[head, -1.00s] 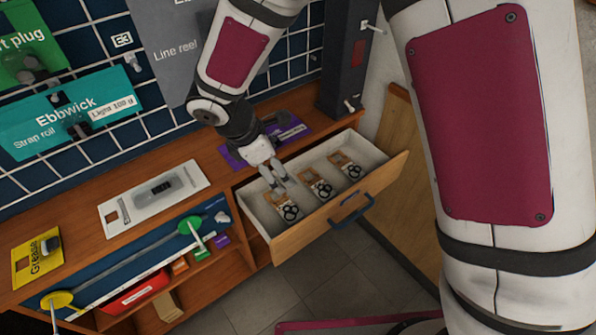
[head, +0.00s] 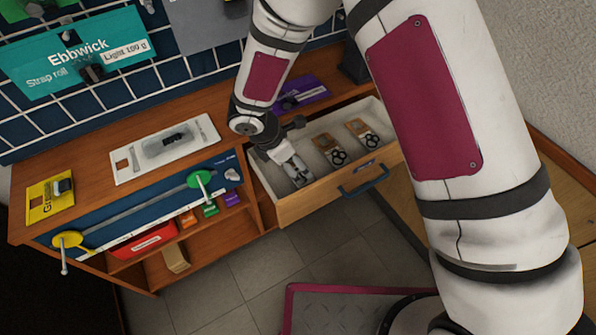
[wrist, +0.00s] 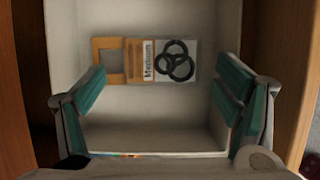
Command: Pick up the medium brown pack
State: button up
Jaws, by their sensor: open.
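The medium brown pack (wrist: 150,61) lies flat in a pale drawer compartment in the wrist view. It is a brown card with a cut-out at its left end, a white label reading "Medium" and black rings at its right. My gripper (head: 297,171) is open and empty over the left compartment of the drawer in the head view, hiding that compartment's pack there. In the wrist view its teal-padded fingers stand wide apart, left and right, nearer the camera than the pack. I see no contact.
The open drawer (head: 318,200) holds two more similar packs, a middle one (head: 328,149) and a right one (head: 363,134), in their own compartments. Dividers and drawer walls stand close around my gripper. The bench top (head: 95,177) carries a white card (head: 125,166) and a yellow card (head: 38,203).

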aim_at(295, 168)
jog(key=x, duration=0.5)
jog(key=shift+d+b, duration=0.15)
jog(key=shift+b, duration=0.2)
jog(key=shift+c, duration=0.5)
jog(key=c, duration=0.5)
jog(key=shift+r, duration=0.1)
jog(key=shift+r, duration=0.1)
